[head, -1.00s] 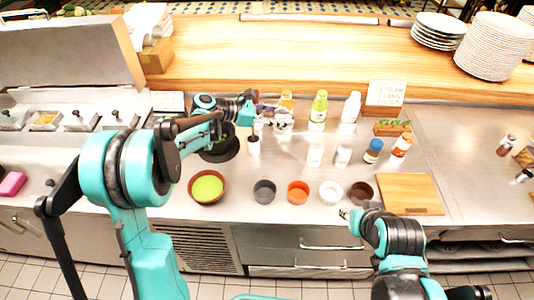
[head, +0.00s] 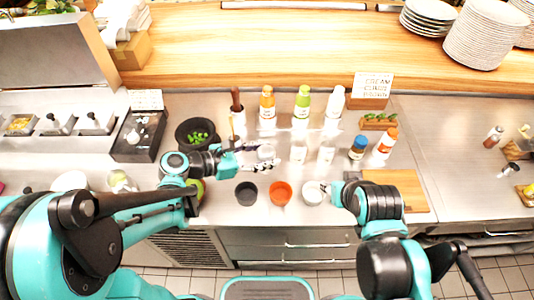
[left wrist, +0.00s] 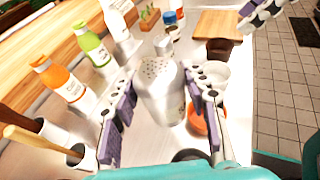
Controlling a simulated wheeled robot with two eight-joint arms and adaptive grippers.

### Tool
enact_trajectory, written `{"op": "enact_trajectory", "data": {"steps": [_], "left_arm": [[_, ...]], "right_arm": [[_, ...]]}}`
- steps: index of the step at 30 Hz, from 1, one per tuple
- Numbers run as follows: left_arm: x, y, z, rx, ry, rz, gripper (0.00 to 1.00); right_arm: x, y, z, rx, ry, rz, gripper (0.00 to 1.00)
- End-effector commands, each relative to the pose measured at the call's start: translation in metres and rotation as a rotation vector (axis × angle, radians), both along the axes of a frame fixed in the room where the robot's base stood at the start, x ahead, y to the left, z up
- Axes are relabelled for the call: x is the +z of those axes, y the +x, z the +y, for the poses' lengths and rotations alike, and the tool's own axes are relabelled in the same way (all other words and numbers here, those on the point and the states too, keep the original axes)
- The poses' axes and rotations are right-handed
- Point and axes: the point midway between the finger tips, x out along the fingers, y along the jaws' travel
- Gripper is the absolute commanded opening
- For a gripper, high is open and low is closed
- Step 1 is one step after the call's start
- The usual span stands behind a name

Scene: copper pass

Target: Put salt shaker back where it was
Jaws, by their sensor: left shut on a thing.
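The salt shaker (left wrist: 160,92), a pale metallic shaker with a perforated top, is between the fingers of my left gripper (left wrist: 160,100) in the left wrist view. In the head view my left gripper (head: 270,158) is shut on it above the counter, behind the dark and orange cups; the fingers hide part of it. Two similar pale shakers stand to the right in the head view, one nearer (head: 300,147) and one farther right (head: 326,150). My right gripper (head: 338,192) is beside the white cup; its jaw opening is unclear.
Orange (head: 267,105), green-capped (head: 302,105) and white (head: 335,103) bottles stand behind. A dark cup (head: 246,193), an orange cup (head: 280,193) and a white cup (head: 313,193) line the front. A blue-capped jar (head: 357,148) and cutting board (head: 405,190) are right.

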Motion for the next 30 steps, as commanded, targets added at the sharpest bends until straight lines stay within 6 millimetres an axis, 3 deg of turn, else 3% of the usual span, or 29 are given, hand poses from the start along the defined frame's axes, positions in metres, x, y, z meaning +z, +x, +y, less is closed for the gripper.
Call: {"op": "enact_trajectory", "data": {"steps": [1,6,12,17,25,30], "left_arm": [[-0.012,0.014,-0.001,-0.001,0.0,0.0,0.14],[-0.037,0.056,-0.004,-0.001,0.0,0.0,0.14],[-0.055,0.089,-0.005,-0.001,-0.001,0.001,0.14],[-0.06,0.096,-0.006,-0.001,-0.001,0.001,0.14],[-0.097,0.096,-0.005,0.0,0.0,0.0,0.14],[-0.097,0.096,-0.006,0.0,0.0,0.0,0.14]], "right_arm": [[-0.009,0.0,0.0,0.0,0.0,0.0,0.4],[-0.024,0.0,0.0,0.0,0.0,0.0,0.4],[-0.032,0.0,0.0,0.0,0.0,0.0,0.4],[-0.034,0.0,0.0,0.0,0.0,0.0,0.4],[-0.052,0.0,0.0,0.0,0.0,0.0,0.4],[-0.051,0.0,0.0,0.0,0.0,0.0,0.4]]}}
